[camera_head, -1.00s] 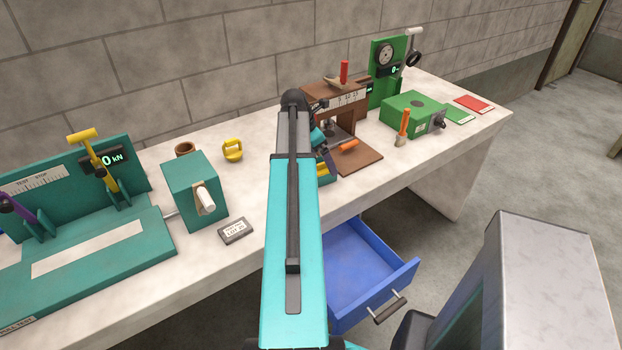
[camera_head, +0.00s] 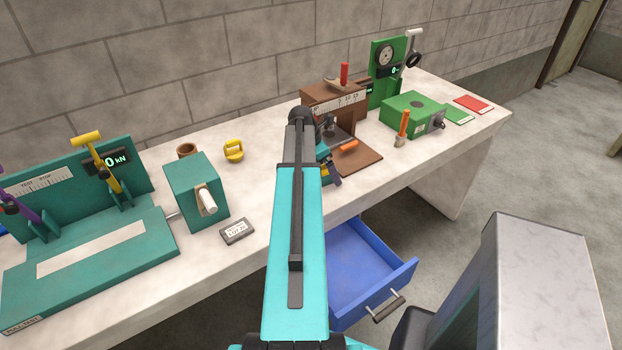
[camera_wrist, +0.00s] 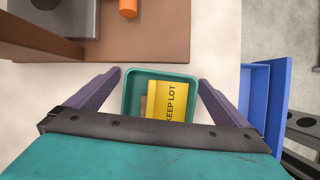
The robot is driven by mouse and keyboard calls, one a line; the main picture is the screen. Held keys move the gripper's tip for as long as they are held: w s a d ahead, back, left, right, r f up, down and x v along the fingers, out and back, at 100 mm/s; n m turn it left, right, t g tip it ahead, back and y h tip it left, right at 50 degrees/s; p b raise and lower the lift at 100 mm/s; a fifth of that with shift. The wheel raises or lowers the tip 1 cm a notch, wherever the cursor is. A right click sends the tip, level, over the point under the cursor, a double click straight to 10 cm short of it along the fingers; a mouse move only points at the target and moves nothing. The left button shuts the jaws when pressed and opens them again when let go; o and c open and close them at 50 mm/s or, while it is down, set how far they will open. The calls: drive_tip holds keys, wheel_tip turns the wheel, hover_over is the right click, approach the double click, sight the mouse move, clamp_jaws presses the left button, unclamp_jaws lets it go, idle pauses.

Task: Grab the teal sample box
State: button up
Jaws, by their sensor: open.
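The teal sample box (camera_wrist: 130,97) is a small open tray in the wrist view. It holds a yellow block (camera_wrist: 168,100) marked "KEEP LOT" and something greyish beside it. My gripper (camera_wrist: 160,77) is open, with one purple-grey finger on each side of the box. A gap shows between each fingertip and the box walls, and the near end of the box is hidden by my gripper's body. In the head view my arm covers most of the box, and part of my gripper (camera_head: 332,172) shows just right of the arm.
A brown press stand (camera_head: 362,161) with an orange cylinder (camera_wrist: 128,8) is just beyond the box. An open blue drawer (camera_head: 367,262) juts out below the bench edge on the right. A teal machine (camera_head: 197,195) and a label block (camera_head: 235,230) stand left of my arm.

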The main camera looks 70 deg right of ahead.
idle(0.4)
drive_tip(key=c, duration=1.4)
drive_tip(key=shift+r, duration=0.1)
drive_tip(key=shift+c, duration=0.2)
drive_tip(key=shift+r+b, duration=0.75)
drive_tip(key=shift+r, duration=0.8)
drive_tip(key=shift+s+a+r, duration=0.15)
drive_tip(key=shift+s+a, duration=0.05)
drive_tip(key=shift+a, duration=0.05)
drive_tip(key=s+a+b, duration=0.1)
drive_tip(key=s+a, duration=0.1)
drive_tip(key=a, duration=0.1)
drive_tip(key=s+a+b, duration=0.1)
drive_tip(key=s+a, duration=0.2)
drive_tip(key=a, duration=0.1)
drive_tip(key=s+a+r+b, duration=0.1)
drive_tip(key=s+a, duration=0.1)
drive_tip(key=a, duration=0.1)
drive_tip(key=shift+s+a, duration=0.25)
drive_tip(key=shift+s, duration=0.15)
drive_tip(key=shift+d+b, duration=0.1)
drive_tip(key=shift+b, duration=1.2)
drive_tip(key=shift+s+a+b, duration=0.15)
drive_tip(key=shift+a+b, duration=0.05)
drive_tip(key=shift+b, duration=0.25)
